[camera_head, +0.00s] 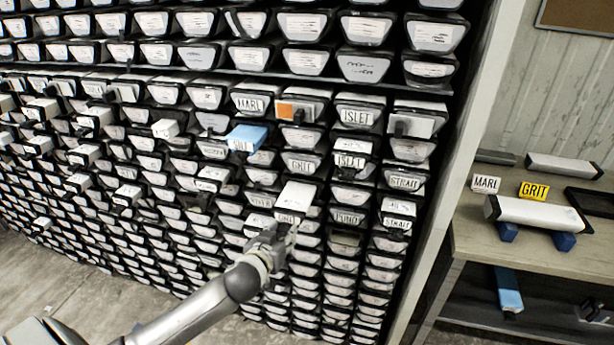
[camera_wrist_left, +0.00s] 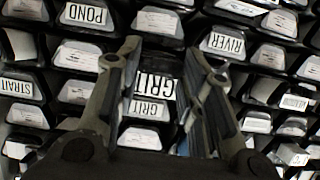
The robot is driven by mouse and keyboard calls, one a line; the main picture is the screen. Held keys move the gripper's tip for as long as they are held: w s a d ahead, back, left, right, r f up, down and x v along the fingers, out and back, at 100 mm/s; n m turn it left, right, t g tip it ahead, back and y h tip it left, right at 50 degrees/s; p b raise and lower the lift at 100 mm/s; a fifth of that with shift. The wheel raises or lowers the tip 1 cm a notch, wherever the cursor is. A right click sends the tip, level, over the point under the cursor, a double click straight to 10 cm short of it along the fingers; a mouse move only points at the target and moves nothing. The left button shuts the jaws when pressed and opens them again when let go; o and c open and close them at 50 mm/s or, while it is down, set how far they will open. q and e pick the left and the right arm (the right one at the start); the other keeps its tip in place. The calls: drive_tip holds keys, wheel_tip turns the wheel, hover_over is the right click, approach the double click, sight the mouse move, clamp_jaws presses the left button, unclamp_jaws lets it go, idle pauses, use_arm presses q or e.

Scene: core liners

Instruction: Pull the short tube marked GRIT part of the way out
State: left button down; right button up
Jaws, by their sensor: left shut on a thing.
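The white tube marked GRIT (camera_head: 297,193) sticks part of the way out of the rack, in the lower middle of the head view. My left gripper (camera_head: 279,232) is at its front end. In the left wrist view the GRIT label (camera_wrist_left: 153,84) shows upside down between the two fingers of my left gripper (camera_wrist_left: 158,58), which are shut on the tube. A second GRIT label (camera_wrist_left: 143,110) shows close by. Another front marked GRIT (camera_head: 300,165) sits higher in the rack. My right gripper is not in view.
The rack is packed with labelled fronts. At right, a bench (camera_head: 520,245) holds a white tube on blue supports (camera_head: 534,213), a MARL card (camera_head: 486,184) and a yellow GRIT card (camera_head: 534,190).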

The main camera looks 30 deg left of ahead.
use_arm(q)
drive_tip(key=s, duration=0.2)
drive_tip(key=s+d, duration=0.1)
drive_tip(key=s, duration=0.1)
drive_tip(key=shift+s+p, duration=0.1)
drive_tip(key=shift+p, duration=0.3)
